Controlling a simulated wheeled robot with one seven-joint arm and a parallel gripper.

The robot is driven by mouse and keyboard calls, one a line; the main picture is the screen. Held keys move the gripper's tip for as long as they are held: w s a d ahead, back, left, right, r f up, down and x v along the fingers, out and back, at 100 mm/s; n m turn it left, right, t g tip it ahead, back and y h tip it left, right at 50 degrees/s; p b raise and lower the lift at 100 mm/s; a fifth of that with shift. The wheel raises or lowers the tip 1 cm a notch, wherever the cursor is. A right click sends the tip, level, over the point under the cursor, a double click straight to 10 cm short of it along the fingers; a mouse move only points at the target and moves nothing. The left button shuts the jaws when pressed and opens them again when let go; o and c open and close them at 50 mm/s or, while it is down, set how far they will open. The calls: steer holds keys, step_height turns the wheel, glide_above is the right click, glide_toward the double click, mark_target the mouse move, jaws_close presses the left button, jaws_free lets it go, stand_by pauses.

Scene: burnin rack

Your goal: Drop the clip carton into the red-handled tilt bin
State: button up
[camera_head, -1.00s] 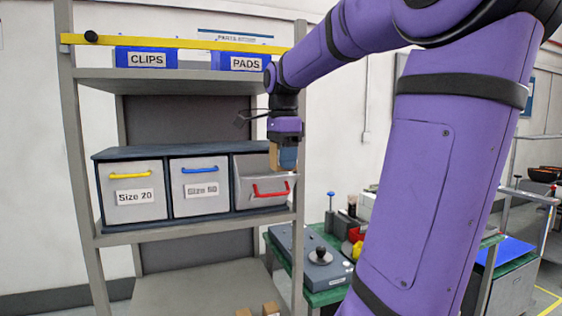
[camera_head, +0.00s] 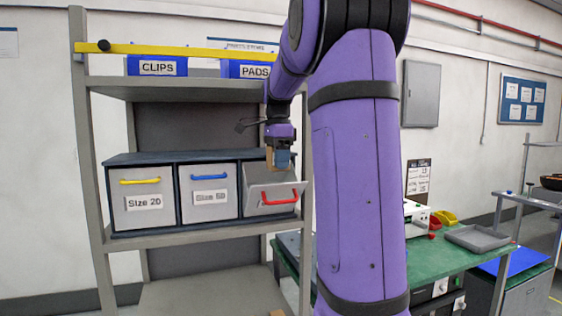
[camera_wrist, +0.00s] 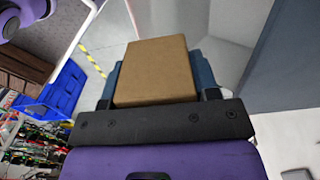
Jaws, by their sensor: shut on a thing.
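My gripper (camera_head: 279,160) is shut on a brown cardboard carton, which I take to be the clip carton (camera_head: 269,158). The carton fills the middle of the wrist view (camera_wrist: 157,72), between my blue-grey fingers. The red-handled tilt bin (camera_head: 272,201) is the right one of three grey bins on the middle shelf, and its front is tilted outward. My gripper and the carton are at the bin's upper opening. The head view does not show clearly how deep the carton sits. The bin's inside is mostly hidden.
The yellow-handled bin (camera_head: 143,198) and blue-handled bin (camera_head: 209,191) stand shut to the left. Above is a shelf with blue CLIPS (camera_head: 157,66) and PADS (camera_head: 245,69) boxes behind a yellow bar (camera_head: 190,51). A rack post is close right of the tilt bin. A green bench (camera_head: 440,258) stands right.

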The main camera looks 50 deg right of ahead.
steer(key=shift+w+d, duration=0.2)
steer(key=shift+w, duration=0.1)
steer(key=o, duration=1)
steer(key=shift+o, duration=0.2)
steer(key=shift+r, duration=0.3)
step_height(320, 180, up, 3)
steer(key=shift+r, duration=0.1)
steer(key=s+a+r, duration=0.1)
steer(key=s+a, duration=0.7)
steer(key=s, duration=0.5)
steer(key=shift+s+a, duration=0.2)
steer(key=shift+s, duration=0.1)
steer(key=shift+r, duration=0.1)
